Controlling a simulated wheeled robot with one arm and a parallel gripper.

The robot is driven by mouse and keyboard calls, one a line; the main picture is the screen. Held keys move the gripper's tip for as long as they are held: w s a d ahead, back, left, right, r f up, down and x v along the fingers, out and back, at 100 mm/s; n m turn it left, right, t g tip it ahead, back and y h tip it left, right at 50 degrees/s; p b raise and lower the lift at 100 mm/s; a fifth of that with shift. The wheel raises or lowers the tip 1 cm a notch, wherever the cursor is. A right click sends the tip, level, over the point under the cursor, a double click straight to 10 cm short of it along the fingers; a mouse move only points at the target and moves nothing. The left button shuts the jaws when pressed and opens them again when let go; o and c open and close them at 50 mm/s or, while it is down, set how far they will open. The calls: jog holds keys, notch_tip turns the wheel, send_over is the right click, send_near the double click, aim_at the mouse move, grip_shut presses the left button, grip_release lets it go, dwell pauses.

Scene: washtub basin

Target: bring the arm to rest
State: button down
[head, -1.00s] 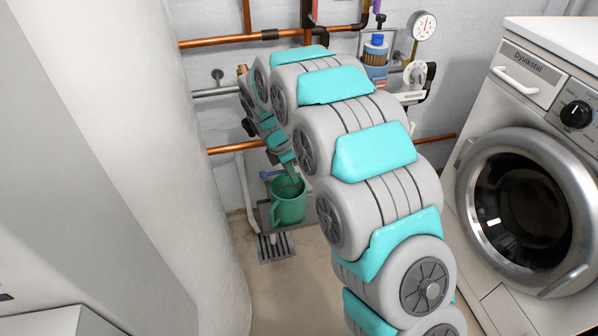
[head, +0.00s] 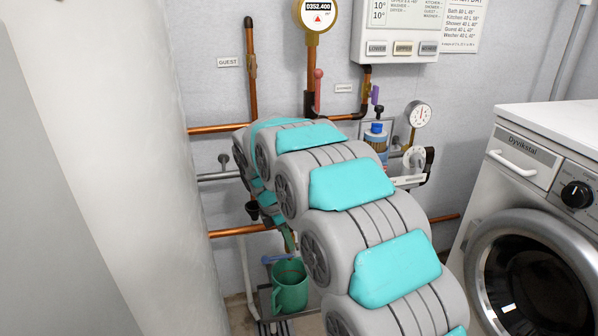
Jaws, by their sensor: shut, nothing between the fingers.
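My arm (head: 350,185) is grey with turquoise pads. It reaches from the lower right up toward the back wall and bends down at its far end. My gripper (head: 288,240) is small and partly hidden behind my arm's links. It is shut and empty, and shows just above the rim of a green jug (head: 290,292). The jug stands upright on the floor area below, near the wall.
Copper pipes (head: 240,231), a pressure gauge (head: 418,114) and a blue-capped filter (head: 376,140) are on the back wall close to my arm. A washing machine (head: 535,160) stands at right. A pale rounded surface (head: 130,120) fills the left. A floor grate (head: 272,327) lies below the jug.

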jog(key=s+d+r+m+g, duration=0.1)
jog(key=s+d+r+m, duration=0.2)
jog(key=s+d+m, duration=0.5)
jog(key=s+d+r+m+g, duration=0.1)
jog(key=s+d+r+m, duration=0.2)
jog(key=s+d, duration=0.5)
jog(key=s+d+m+y, duration=0.1)
jog(key=s+m, duration=0.5)
jog(key=s, duration=0.6)
jog(key=s+d+f+m+g+y, duration=0.1)
jog(key=s+d+m, duration=0.2)
jog(key=s+m, duration=0.3)
jog(key=s, duration=0.5)
jog(key=shift+s+f+y, duration=0.2)
jog(key=shift+s+y, duration=0.1)
jog(key=shift+s, duration=0.1)
jog(key=c, duration=1.5)
grip_release()
